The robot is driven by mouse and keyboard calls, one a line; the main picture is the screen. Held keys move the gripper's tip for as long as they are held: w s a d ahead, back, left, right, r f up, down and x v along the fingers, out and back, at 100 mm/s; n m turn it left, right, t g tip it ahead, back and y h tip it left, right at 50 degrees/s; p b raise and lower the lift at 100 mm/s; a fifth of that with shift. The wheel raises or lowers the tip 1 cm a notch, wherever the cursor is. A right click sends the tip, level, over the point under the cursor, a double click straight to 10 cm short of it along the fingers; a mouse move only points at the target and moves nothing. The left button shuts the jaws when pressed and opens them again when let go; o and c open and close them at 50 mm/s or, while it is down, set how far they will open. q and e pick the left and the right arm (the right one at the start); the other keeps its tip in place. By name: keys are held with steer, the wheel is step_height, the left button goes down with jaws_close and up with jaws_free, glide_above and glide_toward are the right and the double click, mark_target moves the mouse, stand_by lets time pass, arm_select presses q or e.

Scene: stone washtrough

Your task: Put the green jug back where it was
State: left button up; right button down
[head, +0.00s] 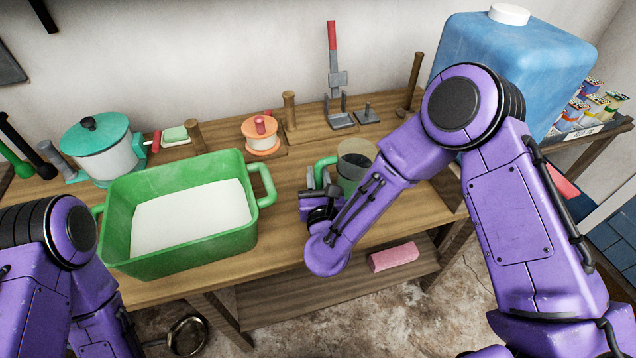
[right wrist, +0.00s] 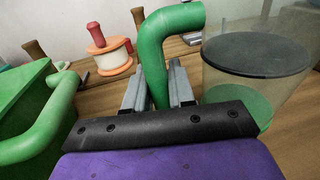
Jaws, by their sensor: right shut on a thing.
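The green jug (head: 356,162) has a see-through body with a dark disc inside near its top and a green handle on its left. It is upright over the right part of the wooden bench; my arm hides its base, so I cannot tell whether it touches the bench. My right gripper (head: 320,200) is shut on the handle. In the right wrist view, the green handle (right wrist: 153,62) stands between the two grey fingers (right wrist: 157,88), with the jug's body (right wrist: 250,75) to the right. My left arm shows at the lower left, but its gripper is out of view.
A green basin (head: 180,263) with a white inside stands left of the jug. Behind are an orange-and-white spool (head: 261,135), a wooden peg (head: 290,110) and a red-handled metal stand (head: 336,80). A big blue container (head: 520,60) is at right. A pink block (head: 394,256) lies on the lower shelf.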

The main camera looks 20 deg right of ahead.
step_height(320, 180, down, 3)
steer(key=shift+s+a+r, duration=0.1)
steer(key=shift+r, duration=0.05)
steer(key=shift+f, duration=0.3)
steer(key=c, duration=1)
jaws_free()
steer(key=shift+o, duration=0.2)
steer(key=shift+r, duration=0.1)
